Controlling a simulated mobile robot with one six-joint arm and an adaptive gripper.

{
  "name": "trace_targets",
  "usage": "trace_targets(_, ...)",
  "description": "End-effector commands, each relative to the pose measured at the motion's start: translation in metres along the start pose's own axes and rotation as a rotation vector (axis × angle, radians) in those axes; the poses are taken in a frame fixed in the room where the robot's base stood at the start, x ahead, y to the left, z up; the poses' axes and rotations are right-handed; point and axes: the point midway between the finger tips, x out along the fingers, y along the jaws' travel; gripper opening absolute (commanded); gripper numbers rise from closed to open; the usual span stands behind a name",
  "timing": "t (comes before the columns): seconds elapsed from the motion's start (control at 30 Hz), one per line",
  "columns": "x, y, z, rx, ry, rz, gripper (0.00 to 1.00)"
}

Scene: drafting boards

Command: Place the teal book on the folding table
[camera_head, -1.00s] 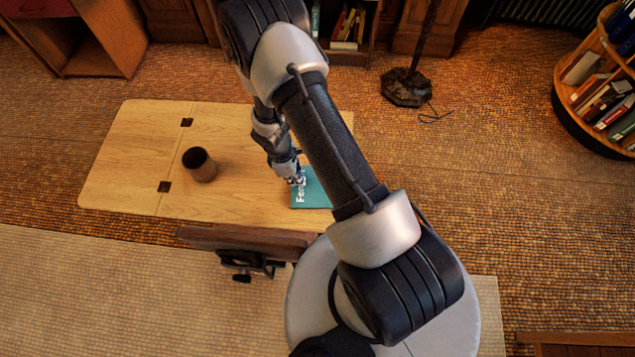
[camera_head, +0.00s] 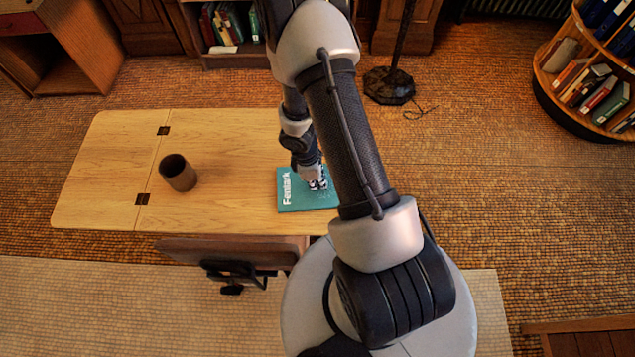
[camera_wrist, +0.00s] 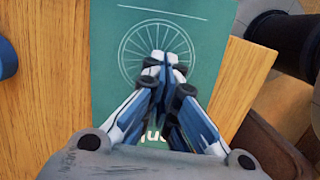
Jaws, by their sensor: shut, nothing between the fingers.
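The teal book (camera_head: 298,197) lies flat on the folding table (camera_head: 225,140), towards its right end, with white lettering along its left side. In the wrist view the book's cover (camera_wrist: 205,45) shows a white wheel drawing. My gripper (camera_head: 318,184) is over the book, fingers pointing down at the cover. In the wrist view the fingers of my gripper (camera_wrist: 165,70) are closed together with nothing between them. I cannot tell whether the fingertips touch the cover. My arm hides the book's right edge in the head view.
A dark brown cup (camera_head: 178,173) stands on the table left of the book. A wooden board (camera_head: 225,251) is at the table's near edge. A round bookcase (camera_head: 590,75) and a lamp base (camera_head: 389,86) stand on the floor beyond. The table's left part is clear.

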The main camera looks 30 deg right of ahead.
Motion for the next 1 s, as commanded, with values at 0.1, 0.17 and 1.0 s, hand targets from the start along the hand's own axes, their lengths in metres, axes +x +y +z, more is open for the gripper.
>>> trace_targets(0.1, 0.005, -0.002, -0.002, -0.001, 0.005, -0.005, 0.00)
trace_targets(0.17, 0.004, -0.002, -0.005, -0.003, 0.006, -0.005, 0.00)
trace_targets(1.0, -0.007, -0.003, -0.076, -0.003, 0.006, -0.004, 0.00)
